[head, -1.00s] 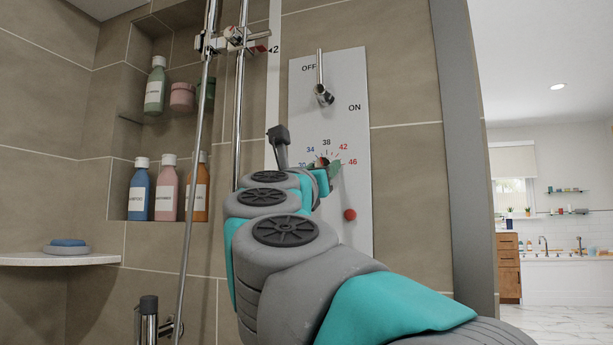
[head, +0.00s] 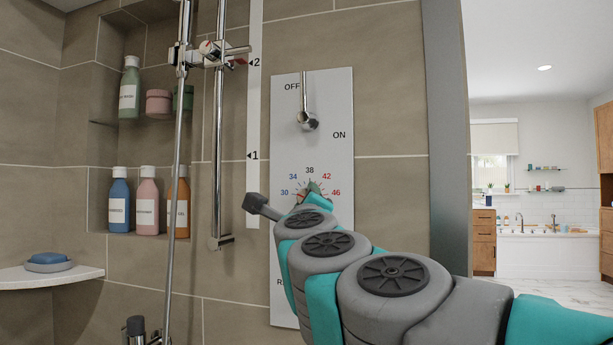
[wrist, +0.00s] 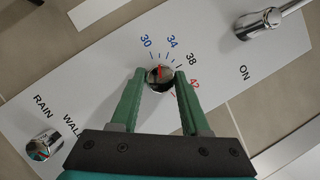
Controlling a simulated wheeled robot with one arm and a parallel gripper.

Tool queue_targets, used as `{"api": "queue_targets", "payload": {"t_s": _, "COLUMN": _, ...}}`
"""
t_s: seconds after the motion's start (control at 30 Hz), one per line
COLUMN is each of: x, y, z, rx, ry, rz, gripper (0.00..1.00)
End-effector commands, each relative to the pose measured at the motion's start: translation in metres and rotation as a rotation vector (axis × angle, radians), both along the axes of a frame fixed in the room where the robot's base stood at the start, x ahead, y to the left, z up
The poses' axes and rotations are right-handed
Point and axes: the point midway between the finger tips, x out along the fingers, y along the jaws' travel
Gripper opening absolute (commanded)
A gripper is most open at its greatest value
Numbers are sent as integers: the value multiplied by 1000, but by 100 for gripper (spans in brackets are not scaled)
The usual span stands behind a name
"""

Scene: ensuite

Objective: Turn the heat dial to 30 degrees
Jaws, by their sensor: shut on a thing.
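The heat dial (wrist: 160,72) is a small round metal knob with a red pointer on a white panel (wrist: 110,65). Blue 30 and 34, black 38 and red 42 are printed around it. In the wrist view the pointer aims toward the 30–34 side; its exact setting is hard to read. My gripper (wrist: 160,78) has one green finger on each side of the dial and is shut on it. In the head view my wrist covers most of the dial, with the scale from 30 to 46 (head: 310,171) showing above.
A chrome lever (head: 307,105) sits above the dial between OFF and ON. A RAIN/WALL knob (wrist: 45,145) lies at the panel's other end. A shower rail (head: 218,140) stands left of the panel. Bottles (head: 147,205) fill a niche farther left.

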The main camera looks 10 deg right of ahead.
Motion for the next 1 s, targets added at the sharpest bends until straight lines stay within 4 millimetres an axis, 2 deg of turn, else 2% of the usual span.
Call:
{"api": "queue_targets", "payload": {"t_s": 0.03, "x": -1, "y": 1, "z": 8, "rx": -31, "ry": 15, "rz": 4, "gripper": 0}}
{"api": "queue_targets", "payload": {"t_s": 0.4, "x": -1, "y": 1, "z": 5, "rx": -176, "ry": 95, "rz": 4, "gripper": 0}}
{"api": "queue_targets", "payload": {"t_s": 0.97, "x": 0, "y": 1, "z": 2, "rx": -204, "ry": 111, "rz": 3, "gripper": 0}}
{"api": "queue_targets", "payload": {"t_s": 1.0, "x": 0, "y": 1, "z": 2, "rx": -203, "ry": 111, "rz": 4, "gripper": 47}}
